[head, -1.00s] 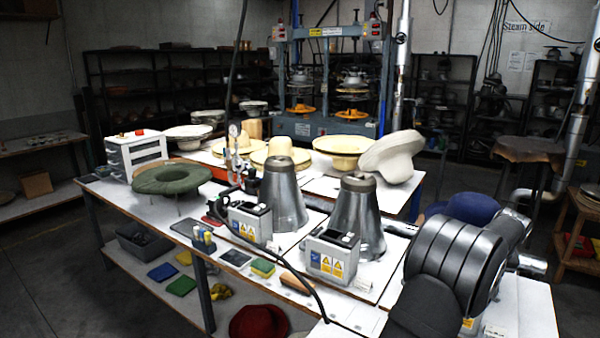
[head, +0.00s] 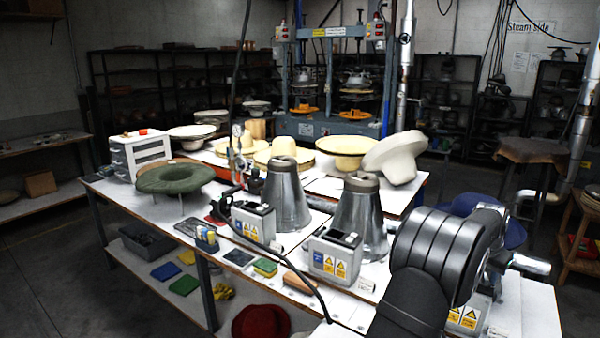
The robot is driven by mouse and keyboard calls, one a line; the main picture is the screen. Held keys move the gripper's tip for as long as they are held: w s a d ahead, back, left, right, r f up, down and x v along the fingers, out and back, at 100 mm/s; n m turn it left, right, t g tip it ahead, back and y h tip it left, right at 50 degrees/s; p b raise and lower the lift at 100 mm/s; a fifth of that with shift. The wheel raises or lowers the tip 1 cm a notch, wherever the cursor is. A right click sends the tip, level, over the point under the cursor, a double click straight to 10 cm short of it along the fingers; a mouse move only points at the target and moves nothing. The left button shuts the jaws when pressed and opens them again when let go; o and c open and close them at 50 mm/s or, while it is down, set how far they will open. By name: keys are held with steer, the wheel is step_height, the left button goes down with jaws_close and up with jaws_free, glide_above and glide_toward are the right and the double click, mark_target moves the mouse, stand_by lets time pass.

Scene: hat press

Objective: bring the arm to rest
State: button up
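My arm, dark grey with ribbed joint covers, fills the lower right of the head view and reaches over the right end of the white work table (head: 520,312). Its silver wrist part points to the right. My gripper's fingers cannot be made out, so I cannot tell whether it is open or shut or holds anything. A blue hat (head: 466,204) sits behind the arm, partly hidden by it.
Two metal steaming cones (head: 286,195) (head: 360,222) stand left of my arm, with grey control boxes (head: 335,255) in front. A green hat (head: 175,179) is at the table's left. A red hat (head: 261,321) lies on the lower shelf. Press machinery (head: 330,75) stands behind.

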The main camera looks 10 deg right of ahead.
steer(key=m+g, duration=0.1)
steer(key=m, duration=0.1)
steer(key=m+g, duration=0.1)
steer(key=m, duration=0.2)
steer(key=shift+w, duration=0.2)
steer(key=shift+w+m+g, duration=0.15)
steer(key=shift+m+g, duration=0.65)
steer(key=shift+m, duration=1.5)
steer(key=shift+o, duration=0.5)
steer(key=o, duration=1.4)
steer(key=w+a+r+m+t+y, duration=0.1)
steer(key=w+a+r+m, duration=0.1)
steer(key=a+r, duration=0.3)
steer(key=w+a+r+m+t+y, duration=0.1)
steer(key=w+a+r+m, duration=0.1)
steer(key=a+r, duration=0.4)
step_height(320, 180, up, 4)
steer(key=shift+w+r+t+y, duration=0.25)
steer(key=shift+w+t+y, duration=0.05)
steer(key=shift+t+y, duration=0.1)
step_height(320, 180, down, 10)
steer(key=w, duration=0.1)
steer(key=shift+d+r, duration=0.25)
steer(key=shift+d, duration=0.15)
